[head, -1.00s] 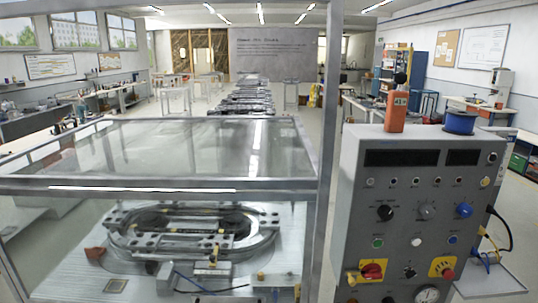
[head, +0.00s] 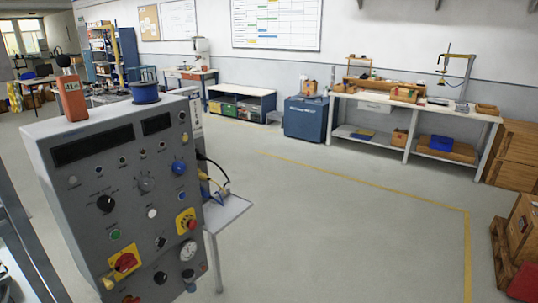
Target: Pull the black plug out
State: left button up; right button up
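A grey control cabinet (head: 130,190) stands at the left in the head view, with knobs, buttons and dark displays on its front. A black cable (head: 216,166) comes out at the cabinet's right side and curves down towards a small side shelf (head: 226,212). Its black plug end appears to be at the cabinet's side, but it is too small to make out clearly. Yellow and blue cables lie below it by the shelf. Neither of my grippers is in view.
An orange handheld device (head: 72,97) and a blue spool (head: 145,92) sit on top of the cabinet. Open floor (head: 330,230) with a yellow line lies to the right. A workbench (head: 415,105), a blue cabinet (head: 306,118) and wooden crates (head: 515,155) stand farther off.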

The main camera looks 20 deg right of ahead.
aim_at(200, 156)
jog(key=z, duration=0.2)
jog(key=i+l+u, duration=0.2)
jog(key=u, duration=0.25)
jog(key=i+l+u, duration=0.15)
jog(key=l+u, duration=0.2)
jog(key=u, duration=0.15)
jog(key=i+l+u, duration=0.15)
jog(key=l, duration=0.4)
jog(key=i+l+u, duration=0.2)
jog(key=l, duration=0.3)
jog(key=l+u, duration=0.15)
jog(key=l, duration=0.9)
jog(key=i+l, duration=0.1)
jog(key=l, duration=0.65)
jog(key=i+l, duration=0.1)
jog(key=l, duration=1.35)
jog(key=i+l, duration=0.15)
jog(key=l, duration=0.55)
jog(key=i+u, duration=0.05)
